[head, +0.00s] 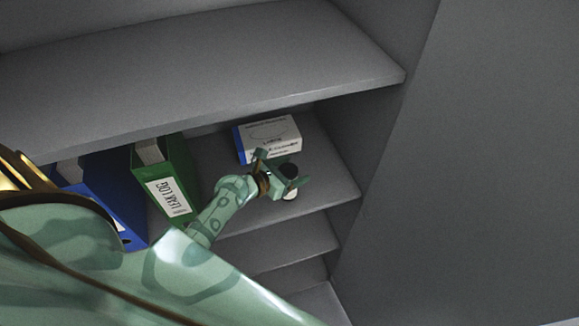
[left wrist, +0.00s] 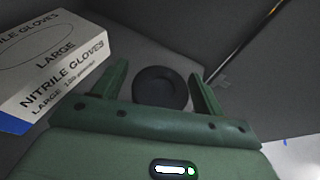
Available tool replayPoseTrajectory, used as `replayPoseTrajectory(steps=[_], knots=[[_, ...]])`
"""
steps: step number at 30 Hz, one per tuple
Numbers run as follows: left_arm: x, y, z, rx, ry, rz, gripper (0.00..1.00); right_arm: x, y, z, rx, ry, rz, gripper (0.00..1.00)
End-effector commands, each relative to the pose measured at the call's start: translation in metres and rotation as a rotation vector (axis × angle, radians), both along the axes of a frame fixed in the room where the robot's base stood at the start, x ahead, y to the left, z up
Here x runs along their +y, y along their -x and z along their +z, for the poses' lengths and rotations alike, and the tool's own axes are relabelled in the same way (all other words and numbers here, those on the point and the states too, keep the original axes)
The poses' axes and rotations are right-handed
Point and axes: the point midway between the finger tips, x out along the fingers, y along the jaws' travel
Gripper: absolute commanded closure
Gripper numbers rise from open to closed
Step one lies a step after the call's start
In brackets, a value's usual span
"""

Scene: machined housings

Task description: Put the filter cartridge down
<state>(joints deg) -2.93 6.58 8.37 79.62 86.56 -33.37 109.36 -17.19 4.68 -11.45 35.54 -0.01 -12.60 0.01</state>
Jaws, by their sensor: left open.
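The filter cartridge (head: 290,195) shows a black top and a white lower part in the head view, near the right end of the shelf. It appears to stand upright on the shelf. In the left wrist view only its round black top (left wrist: 160,88) shows. My left gripper (head: 281,169) is open at the cartridge, with one finger on each side of it. In the left wrist view a gap shows between the black top and each finger. My gripper partly hides the cartridge in the head view. My right gripper is not in view.
A nitrile gloves box (head: 268,137) stands just behind my left gripper. A green binder (head: 178,165) and a blue binder (head: 95,195) stand to the left. Another shelf (head: 210,70) hangs above. The grey side wall (head: 365,140) is close on the right.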

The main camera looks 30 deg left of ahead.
Motion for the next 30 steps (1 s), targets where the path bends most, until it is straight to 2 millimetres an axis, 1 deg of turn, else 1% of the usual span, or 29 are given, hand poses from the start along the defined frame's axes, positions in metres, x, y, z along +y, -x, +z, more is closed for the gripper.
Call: replayPoseTrajectory(steps=[2,5,12,15,18,23,30], knots=[[0.000,0.000,0.005,-0.001,0.000,0.000,0.29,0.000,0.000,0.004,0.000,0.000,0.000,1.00],[0.005,0.012,0.008,0.002,-0.002,0.001,0.29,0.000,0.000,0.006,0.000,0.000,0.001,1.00],[0.022,0.062,0.027,0.002,-0.003,-0.001,0.29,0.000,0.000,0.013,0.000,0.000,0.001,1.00],[0.028,0.081,0.034,0.002,-0.003,-0.002,0.29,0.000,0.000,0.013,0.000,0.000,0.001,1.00],[0.034,0.095,0.039,0.001,-0.002,-0.001,0.29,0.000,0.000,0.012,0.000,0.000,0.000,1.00],[0.037,0.105,0.044,0.000,0.000,0.001,0.29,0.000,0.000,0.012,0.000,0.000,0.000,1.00],[0.038,0.106,0.045,0.000,0.000,0.001,0.29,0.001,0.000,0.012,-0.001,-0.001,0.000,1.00]])
